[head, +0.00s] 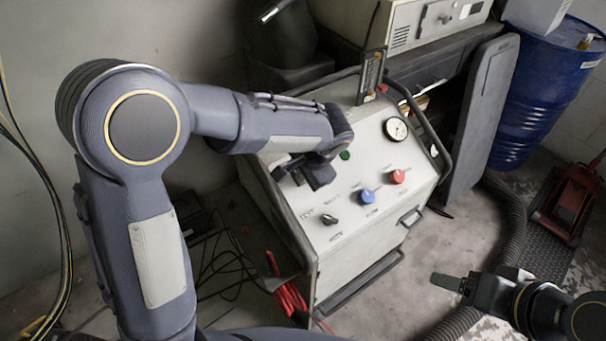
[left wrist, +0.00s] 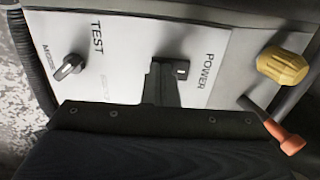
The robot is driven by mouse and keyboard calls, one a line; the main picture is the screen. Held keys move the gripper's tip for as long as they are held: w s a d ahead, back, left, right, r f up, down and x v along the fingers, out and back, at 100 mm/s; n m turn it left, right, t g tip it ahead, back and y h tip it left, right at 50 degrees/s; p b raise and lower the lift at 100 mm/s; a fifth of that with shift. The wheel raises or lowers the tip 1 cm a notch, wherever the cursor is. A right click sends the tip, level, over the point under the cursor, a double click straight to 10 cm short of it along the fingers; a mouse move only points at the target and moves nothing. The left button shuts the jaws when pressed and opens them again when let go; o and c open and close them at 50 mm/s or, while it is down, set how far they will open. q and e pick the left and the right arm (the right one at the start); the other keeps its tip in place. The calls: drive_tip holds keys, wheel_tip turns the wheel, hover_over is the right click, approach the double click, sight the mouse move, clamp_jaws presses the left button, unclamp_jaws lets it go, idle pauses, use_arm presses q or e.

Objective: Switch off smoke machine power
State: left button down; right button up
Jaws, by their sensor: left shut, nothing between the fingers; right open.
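The smoke machine (head: 345,240) is a white cabinet with a sloped control panel. The panel carries a black knob (head: 329,219), a blue knob (head: 367,196), a red knob (head: 397,176), a green button or lamp (head: 345,155) and a gauge (head: 396,129). My left gripper (head: 308,180) is shut and empty over the panel's left side. In the left wrist view its fingers (left wrist: 172,72) are beside the POWER label (left wrist: 211,76); the power switch is not clearly seen, perhaps hidden by them. Whether they touch the panel I cannot tell. My right gripper (head: 452,282) is open, low at right, away from the machine.
In the left wrist view a yellow knob (left wrist: 282,66) and an orange-tipped lever (left wrist: 291,144) are to the right of the fingers. A blue drum (head: 545,90), a red jack (head: 570,205) and a corrugated hose (head: 508,215) stand at right.

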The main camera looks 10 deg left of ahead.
use_arm(q)
drive_tip(key=f+b, duration=0.1)
drive_tip(key=b, duration=0.2)
drive_tip(key=shift+s+d+f+t+y, duration=0.1)
drive_tip(key=shift+f+t+y, duration=0.2)
drive_tip(key=shift+s+r+p, duration=0.1)
drive_tip(key=shift+r+p, duration=0.4)
drive_tip(key=shift+p, duration=0.1)
drive_tip(key=shift+f, duration=0.1)
drive_tip(key=shift+w+r+p, duration=0.2)
drive_tip(key=shift+r+p, duration=0.35)
drive_tip(key=shift+r, duration=0.25)
